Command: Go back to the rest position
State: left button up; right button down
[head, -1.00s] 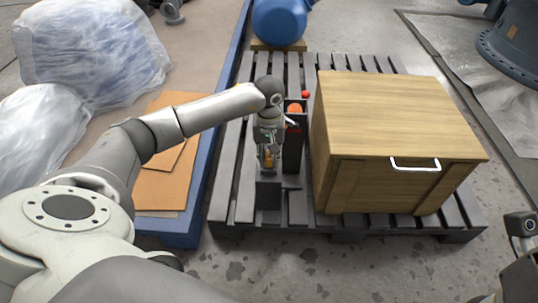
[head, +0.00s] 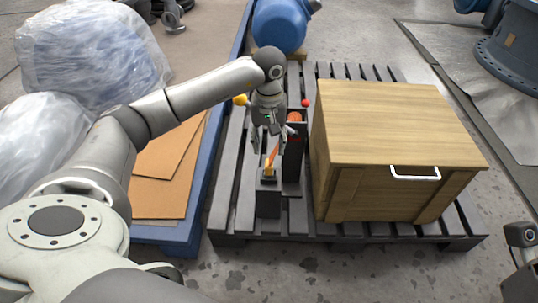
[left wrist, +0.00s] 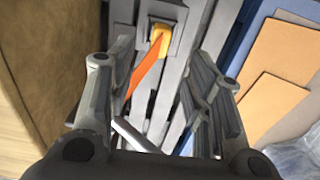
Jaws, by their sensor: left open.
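My left gripper (head: 269,145) hangs above a small valve with an orange handle (head: 274,153) and a yellow hub (head: 268,169), on a low grey stand (head: 268,200). In the left wrist view its fingers (left wrist: 165,95) are wide apart with nothing held. The orange handle (left wrist: 147,70) and yellow hub (left wrist: 160,38) show beyond the fingertips, apart from them. A second valve with a round orange-red part (head: 294,117) sits on a taller dark stand (head: 292,160), just right of the gripper. No right gripper fingers can be made out.
A wooden crate (head: 395,125) with a white handle stands right of the valves on the grey pallet (head: 232,190). A blue motor (head: 281,25) is behind. Left are a blue-edged platform (head: 170,240), brown sheets (head: 165,180) and plastic-wrapped bundles (head: 90,50).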

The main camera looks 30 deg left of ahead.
pick_arm(q)
jog(key=shift+r, duration=1.5)
